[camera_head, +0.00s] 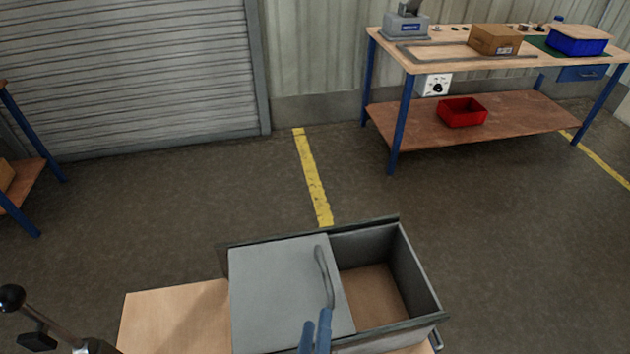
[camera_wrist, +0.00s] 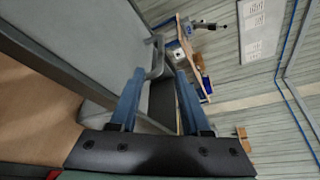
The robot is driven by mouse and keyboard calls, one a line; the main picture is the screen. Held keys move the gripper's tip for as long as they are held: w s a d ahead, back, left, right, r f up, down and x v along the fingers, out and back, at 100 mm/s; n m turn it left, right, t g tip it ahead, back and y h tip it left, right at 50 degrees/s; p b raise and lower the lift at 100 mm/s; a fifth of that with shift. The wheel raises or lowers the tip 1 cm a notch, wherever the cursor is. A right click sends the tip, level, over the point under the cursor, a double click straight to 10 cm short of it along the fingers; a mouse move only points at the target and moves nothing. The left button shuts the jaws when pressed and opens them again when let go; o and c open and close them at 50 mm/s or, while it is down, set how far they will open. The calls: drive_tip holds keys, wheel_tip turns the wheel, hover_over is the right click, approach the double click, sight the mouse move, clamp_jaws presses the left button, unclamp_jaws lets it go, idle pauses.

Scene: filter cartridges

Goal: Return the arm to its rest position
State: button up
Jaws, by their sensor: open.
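My gripper (camera_head: 316,322) shows at the bottom centre of the head view as two blue fingers, open, with nothing gripped. In the wrist view my gripper (camera_wrist: 160,74) has its fingers apart. The curved grey handle (camera_head: 323,276) of the sliding lid is just beyond the fingertips. In the wrist view the handle (camera_wrist: 157,58) shows between and past the tips; I cannot tell whether they touch. The arm behind the gripper is mostly out of view.
The grey lid (camera_head: 280,290) covers the left of a grey box (camera_head: 418,272); its right part is open and looks empty. The box is on a wooden top (camera_head: 165,315). A workbench (camera_head: 440,55) stands at the back right, with a red bin (camera_head: 462,112) on its shelf.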

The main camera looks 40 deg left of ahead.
drive_tip(key=shift+s, duration=0.2)
idle(0.5)
drive_tip(key=w+d+r+n+t, duration=0.2)
drive_tip(key=w+r+n, duration=0.25)
drive_tip(key=r, duration=0.55)
drive_tip(key=w+d+r+n+t, duration=0.25)
drive_tip(key=w+r+n, duration=0.2)
drive_tip(key=r, duration=0.65)
drive_tip(key=w+d+r+n+t, duration=0.1)
drive_tip(key=w+r+n+t, duration=0.25)
drive_tip(key=w+r, duration=0.45)
drive_tip(key=s+d+r+n+t+h, duration=0.1)
drive_tip(key=s+d+r+t+h, duration=0.1)
drive_tip(key=r, duration=0.7)
drive_tip(key=s+d+r+n+t+h, duration=0.2)
drive_tip(key=s+d+r+h, duration=0.1)
drive_tip(key=r, duration=0.6)
drive_tip(key=s+d+r+n+t+h, duration=0.2)
drive_tip(key=s+d+r+h, duration=0.1)
drive_tip(key=r, duration=0.6)
drive_tip(key=s+d, duration=0.1)
drive_tip(key=d, duration=0.1)
drive_tip(key=shift+s+d, duration=0.15)
drive_tip(key=shift+d, duration=0.2)
drive_tip(key=shift+n, duration=0.25)
